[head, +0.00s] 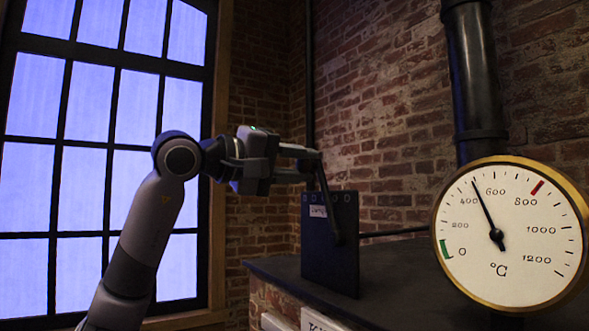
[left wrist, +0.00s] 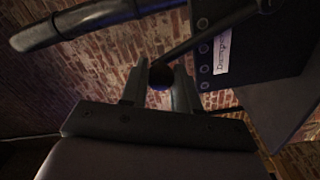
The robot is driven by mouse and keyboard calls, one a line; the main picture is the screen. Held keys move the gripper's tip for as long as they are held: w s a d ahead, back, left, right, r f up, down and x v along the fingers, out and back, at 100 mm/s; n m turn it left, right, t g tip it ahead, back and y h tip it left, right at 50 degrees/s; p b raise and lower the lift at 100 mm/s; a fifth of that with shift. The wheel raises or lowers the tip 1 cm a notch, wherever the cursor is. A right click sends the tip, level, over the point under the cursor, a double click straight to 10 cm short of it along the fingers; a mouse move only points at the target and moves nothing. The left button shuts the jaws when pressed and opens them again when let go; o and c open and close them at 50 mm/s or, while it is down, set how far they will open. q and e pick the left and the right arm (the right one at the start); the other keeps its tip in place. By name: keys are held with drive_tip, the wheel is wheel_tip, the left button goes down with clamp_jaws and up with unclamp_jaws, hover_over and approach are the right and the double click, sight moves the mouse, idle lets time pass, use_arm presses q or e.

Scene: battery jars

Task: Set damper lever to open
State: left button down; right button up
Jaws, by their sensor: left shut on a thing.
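The damper lever (head: 328,205) is a dark bar on the front of a dark upright damper plate (head: 345,270). The plate has a row of holes along its top and a white label (head: 318,211). The lever stands nearly upright, its top tilted a little left. My left gripper (head: 308,166) is shut on the lever's upper end. In the left wrist view the fingers (left wrist: 160,92) stand on either side of a round dark knob (left wrist: 160,76), and the lever rod (left wrist: 212,34) runs up to the right. My right gripper is in neither view.
The plate stands on a dark bench top (head: 285,268). A round brass-rimmed gauge (head: 512,215) is at right, its needle a little past 400. A black pipe (head: 472,80) rises behind it. A tall window (head: 95,120) is at left, with brick walls behind.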

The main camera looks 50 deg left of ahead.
use_arm(q)
drive_tip(key=shift+s+d+r+m, duration=0.1)
drive_tip(key=shift+d+r+m, duration=0.1)
drive_tip(key=shift+d+m, duration=0.7)
drive_tip(key=shift+s+d+r+m, duration=0.1)
drive_tip(key=shift+d+r+m, duration=0.1)
drive_tip(key=shift+d+m, duration=0.65)
drive_tip(key=shift+w, duration=0.1)
drive_tip(key=c, duration=0.8)
unclamp_jaws()
drive_tip(key=shift+d, duration=0.15)
drive_tip(key=s, duration=0.7)
drive_tip(key=shift+s+a+b, duration=0.15)
drive_tip(key=shift+a+b, duration=0.15)
drive_tip(key=shift+b, duration=0.1)
